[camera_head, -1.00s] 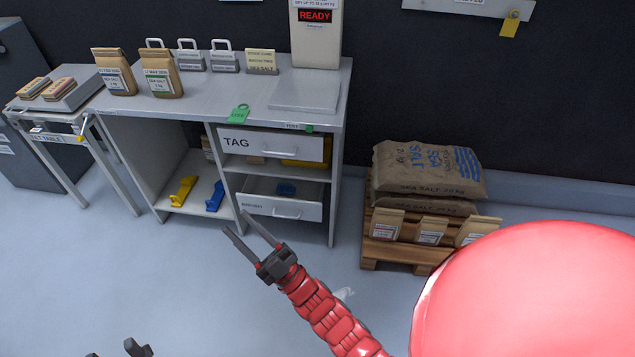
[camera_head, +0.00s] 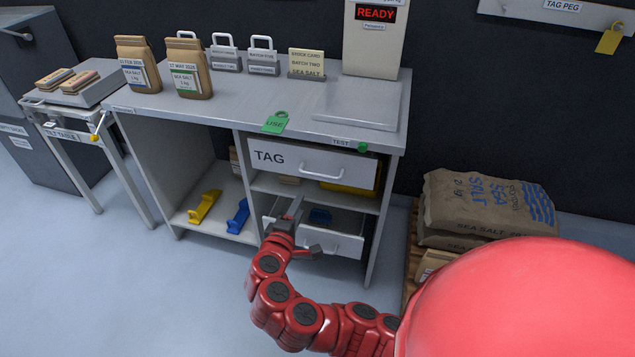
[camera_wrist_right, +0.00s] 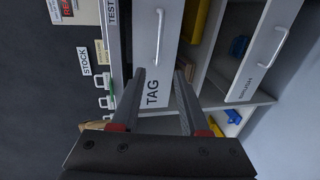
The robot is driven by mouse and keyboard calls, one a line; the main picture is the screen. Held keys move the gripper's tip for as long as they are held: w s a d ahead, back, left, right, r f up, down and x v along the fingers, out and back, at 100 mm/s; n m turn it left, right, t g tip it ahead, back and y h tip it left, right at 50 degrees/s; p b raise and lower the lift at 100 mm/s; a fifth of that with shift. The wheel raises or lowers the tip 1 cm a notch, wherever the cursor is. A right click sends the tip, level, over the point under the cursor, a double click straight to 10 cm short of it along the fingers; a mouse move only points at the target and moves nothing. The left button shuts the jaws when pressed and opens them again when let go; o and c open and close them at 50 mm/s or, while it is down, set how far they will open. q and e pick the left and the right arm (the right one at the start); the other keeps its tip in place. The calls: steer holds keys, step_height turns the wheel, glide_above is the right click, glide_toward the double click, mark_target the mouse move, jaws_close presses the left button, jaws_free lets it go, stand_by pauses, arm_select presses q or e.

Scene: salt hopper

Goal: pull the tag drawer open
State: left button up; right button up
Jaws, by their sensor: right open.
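The tag drawer (camera_head: 270,157) has a white front marked TAG and a bar handle (camera_head: 322,172); it sits under the bench top and looks shut. The right wrist view also shows the drawer front (camera_wrist_right: 152,62) and its upright-looking handle (camera_wrist_right: 159,40). My right gripper (camera_head: 293,208) is open and empty, below and in front of the tag drawer, near the lower drawer in the head view. In the wrist view its fingers (camera_wrist_right: 162,78) point toward the TAG front, with the handle beyond the tips. No contact shows. My left gripper is not in view.
A lower drawer (camera_head: 340,243) stands partly open with a blue item inside. A green tag (camera_head: 275,123) hangs at the bench top's edge (camera_head: 220,119). Salt sacks (camera_head: 480,205) lie at the right. Yellow (camera_head: 205,206) and blue (camera_head: 238,215) scoop-like items lie on the left shelf.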

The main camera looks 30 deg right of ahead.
mark_target(317, 176)
steer(key=b+x, duration=0.1)
steer(key=x, duration=1.6)
steer(key=shift+d, duration=0.3)
steer(key=shift+c, duration=0.3)
jaws_close()
stand_by(0.3)
